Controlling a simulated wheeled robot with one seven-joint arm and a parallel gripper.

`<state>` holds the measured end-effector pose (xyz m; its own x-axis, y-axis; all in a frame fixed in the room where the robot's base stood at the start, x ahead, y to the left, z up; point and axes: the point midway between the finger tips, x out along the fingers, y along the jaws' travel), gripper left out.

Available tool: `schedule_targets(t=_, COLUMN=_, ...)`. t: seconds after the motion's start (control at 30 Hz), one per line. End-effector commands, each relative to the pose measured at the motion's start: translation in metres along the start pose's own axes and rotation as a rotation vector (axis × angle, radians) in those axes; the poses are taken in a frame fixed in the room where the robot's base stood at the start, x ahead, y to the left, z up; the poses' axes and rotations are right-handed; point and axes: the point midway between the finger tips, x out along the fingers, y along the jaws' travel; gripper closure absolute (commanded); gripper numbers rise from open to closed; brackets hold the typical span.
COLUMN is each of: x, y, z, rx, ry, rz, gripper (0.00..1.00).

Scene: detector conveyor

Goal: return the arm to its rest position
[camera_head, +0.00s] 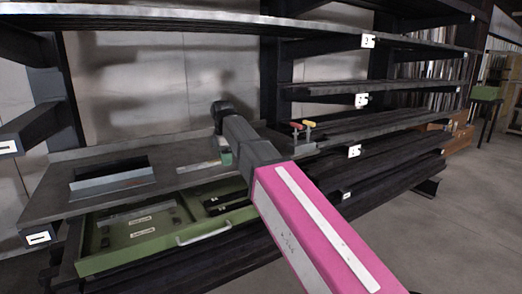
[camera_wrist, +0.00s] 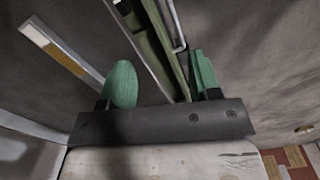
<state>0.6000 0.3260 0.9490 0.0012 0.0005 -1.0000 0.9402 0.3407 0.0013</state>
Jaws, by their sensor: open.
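My pink arm reaches from the lower right of the head view to the dark worktop (camera_head: 160,158). My gripper (camera_head: 225,158) is mostly hidden behind the wrist there, with a bit of green finger showing. In the wrist view my gripper (camera_wrist: 160,65) has its two green fingers apart, and I see nothing held between them. Beyond the fingers runs a green drawer edge with a metal bar beside it. In the head view the green drawer (camera_head: 130,248) is pulled out under the worktop, with its handle (camera_head: 205,233) at the front.
The worktop has a rectangular opening (camera_head: 112,180) at left. Tools with red and yellow handles (camera_head: 303,127) stand right of my wrist. Dark shelves (camera_head: 380,85) rise behind and right. Open floor (camera_head: 475,210) lies at right. A pale strip (camera_wrist: 62,52) shows in the wrist view.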

Motion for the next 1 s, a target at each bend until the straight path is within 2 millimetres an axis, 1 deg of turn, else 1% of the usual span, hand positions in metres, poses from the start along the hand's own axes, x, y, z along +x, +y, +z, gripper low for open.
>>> schedule_targets(t=0.03, x=0.011, y=-0.003, z=0.007, rx=0.033, ry=0.0, rz=-0.003, gripper=0.43)
schedule_targets(t=0.17, x=0.038, y=-0.007, z=0.027, rx=0.141, ry=-0.001, rz=-0.003, gripper=0.43)
schedule_targets(t=0.27, x=0.065, y=-0.013, z=0.047, rx=0.25, ry=-0.001, rz=-0.004, gripper=0.43)
schedule_targets(t=0.47, x=0.136, y=-0.036, z=0.1, rx=0.556, ry=-0.001, rz=-0.004, gripper=0.43)
schedule_targets(t=0.6, x=0.184, y=-0.058, z=0.136, rx=0.781, ry=-0.001, rz=-0.004, gripper=0.43)
schedule_targets(t=0.77, x=0.236, y=-0.09, z=0.173, rx=1.039, ry=-0.001, rz=-0.002, gripper=0.43)
schedule_targets(t=0.9, x=0.277, y=-0.122, z=0.203, rx=1.264, ry=-0.001, rz=-0.002, gripper=0.43)
schedule_targets(t=1.0, x=0.304, y=-0.148, z=0.221, rx=1.426, ry=-0.001, rz=-0.001, gripper=0.43)
